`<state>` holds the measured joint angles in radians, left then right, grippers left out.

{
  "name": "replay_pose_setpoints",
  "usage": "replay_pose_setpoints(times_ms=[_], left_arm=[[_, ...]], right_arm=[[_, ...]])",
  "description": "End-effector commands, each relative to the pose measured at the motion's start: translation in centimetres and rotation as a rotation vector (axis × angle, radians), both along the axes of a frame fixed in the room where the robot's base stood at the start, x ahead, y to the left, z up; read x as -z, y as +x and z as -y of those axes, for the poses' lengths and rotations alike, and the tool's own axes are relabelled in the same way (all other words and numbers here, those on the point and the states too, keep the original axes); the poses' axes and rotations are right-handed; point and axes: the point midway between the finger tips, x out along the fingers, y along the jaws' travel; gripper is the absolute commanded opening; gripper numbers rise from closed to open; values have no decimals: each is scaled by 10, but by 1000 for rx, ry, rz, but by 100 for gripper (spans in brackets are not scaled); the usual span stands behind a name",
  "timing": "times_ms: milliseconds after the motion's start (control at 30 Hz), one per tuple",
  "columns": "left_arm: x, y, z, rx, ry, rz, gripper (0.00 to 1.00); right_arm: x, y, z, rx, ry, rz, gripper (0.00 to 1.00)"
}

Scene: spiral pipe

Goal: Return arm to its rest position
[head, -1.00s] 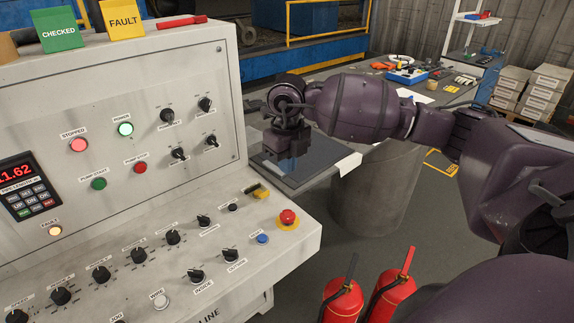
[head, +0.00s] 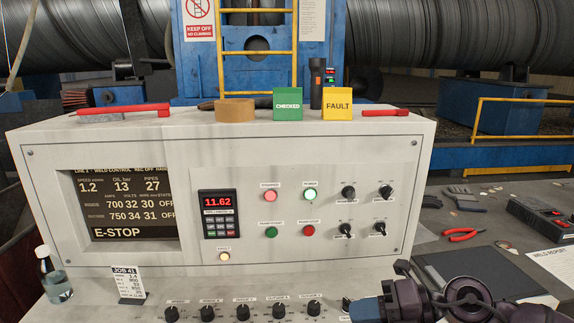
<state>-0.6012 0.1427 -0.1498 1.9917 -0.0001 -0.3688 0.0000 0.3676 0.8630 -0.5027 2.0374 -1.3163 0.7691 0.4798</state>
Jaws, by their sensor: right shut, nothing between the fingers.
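My right gripper (head: 368,310) is at the bottom right of the head view, at the end of my dark purple arm. Its jaws are shut with nothing held. It is in front of the lower right part of the control console (head: 120,150), and the picture's bottom edge cuts off part of it. I cannot tell whether it touches the console. My left arm and gripper are out of view.
The console screen (head: 120,232) reads E-STOP. Knobs (head: 242,312) line its lower panel. A bottle (head: 54,278) and a job card (head: 128,284) stand at left. A grey table at right holds red pliers (head: 462,235) and a black box (head: 541,217).

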Motion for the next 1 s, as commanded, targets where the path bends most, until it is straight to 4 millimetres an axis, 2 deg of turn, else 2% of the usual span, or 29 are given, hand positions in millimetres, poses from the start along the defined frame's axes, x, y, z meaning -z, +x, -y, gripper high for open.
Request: replay_pose_setpoints(times_ms=[100,200,333,467,567,767,867,1000], left_arm=[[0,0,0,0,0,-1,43],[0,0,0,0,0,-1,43],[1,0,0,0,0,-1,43],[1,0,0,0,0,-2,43],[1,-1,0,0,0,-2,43],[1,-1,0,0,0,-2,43],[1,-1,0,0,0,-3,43],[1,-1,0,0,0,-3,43]], right_arm=[[-19,-4,-12,127,253,-30,0],[-34,-2,-9,261,444,-64,0],[-44,3,7,467,661,-130,0],[-42,8,35,699,841,-220,0],[-30,8,60,895,951,-305,0],[15,-9,112,1304,1084,-522,0],[46,-29,133,1510,1104,-653,0],[91,-68,154,1787,1080,-862,0]])
